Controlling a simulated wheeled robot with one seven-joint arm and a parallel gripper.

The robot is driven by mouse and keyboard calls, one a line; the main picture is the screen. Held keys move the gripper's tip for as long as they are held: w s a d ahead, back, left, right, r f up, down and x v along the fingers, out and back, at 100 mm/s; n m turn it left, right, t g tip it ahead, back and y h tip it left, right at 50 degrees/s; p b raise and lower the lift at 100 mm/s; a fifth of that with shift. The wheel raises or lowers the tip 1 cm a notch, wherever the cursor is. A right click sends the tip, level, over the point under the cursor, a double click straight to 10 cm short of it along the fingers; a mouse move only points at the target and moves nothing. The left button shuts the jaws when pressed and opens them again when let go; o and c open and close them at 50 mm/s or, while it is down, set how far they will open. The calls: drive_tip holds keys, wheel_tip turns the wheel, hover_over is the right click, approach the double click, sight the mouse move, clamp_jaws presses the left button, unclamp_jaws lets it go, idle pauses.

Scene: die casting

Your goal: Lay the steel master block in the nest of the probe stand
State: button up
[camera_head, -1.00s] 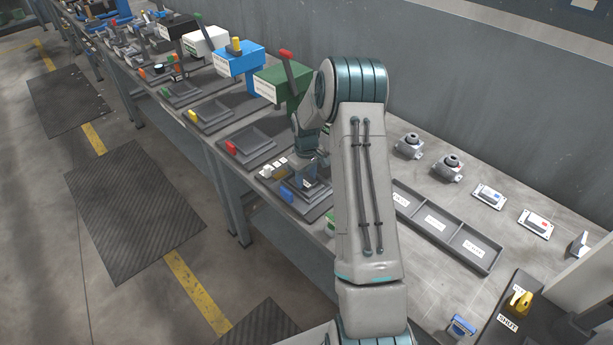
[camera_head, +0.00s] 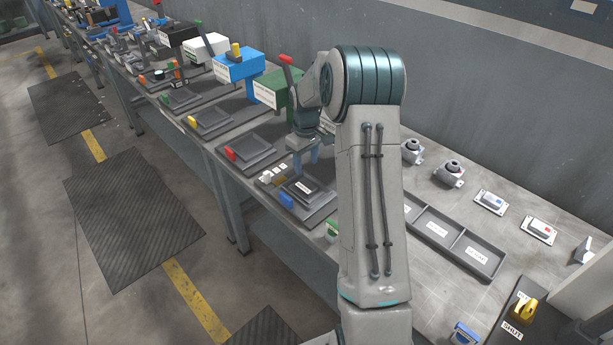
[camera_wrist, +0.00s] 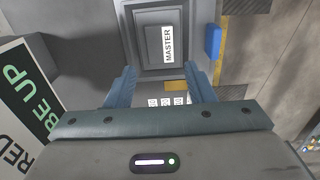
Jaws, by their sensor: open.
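A grey square block (camera_wrist: 154,40) with a white MASTER label lies inside a darker stepped frame, the nest (camera_wrist: 139,70), in the wrist view. In the head view the labelled block (camera_head: 303,186) shows small in the nest on a dark base with a blue tab (camera_head: 287,200). Whether it sits fully flat cannot be told. My gripper (camera_wrist: 160,70) is open and empty, its two blue fingers apart, just short of the nest's near edge in the wrist view. In the head view the gripper (camera_head: 305,160) hangs above and behind the nest.
A green box (camera_head: 272,88) with a red lever (camera_head: 287,60) stands behind. Small white-marked pieces (camera_head: 273,174) lie beside the nest. A divided tray (camera_head: 470,258) and several fittings are on the bench at right. A green-and-white sign (camera_wrist: 28,95) is close at left in the wrist view.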

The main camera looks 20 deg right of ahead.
drive_tip(key=s+a+r, duration=0.4)
drive_tip(key=s+r, duration=0.2)
drive_tip(key=r, duration=0.4)
drive_tip(key=s+a+r+m+t, duration=0.1)
drive_tip(key=s+a+r, duration=0.1)
drive_tip(key=s, duration=0.6)
drive_tip(key=s+a+r+m+t, duration=0.1)
drive_tip(key=s+a+r+m, duration=0.1)
drive_tip(key=s, duration=0.7)
drive_tip(key=s+a+r+m+t, duration=0.1)
drive_tip(key=s+a, duration=0.3)
drive_tip(key=s, duration=0.5)
drive_tip(key=shift+a+r, duration=0.15)
drive_tip(key=shift+r, duration=0.3)
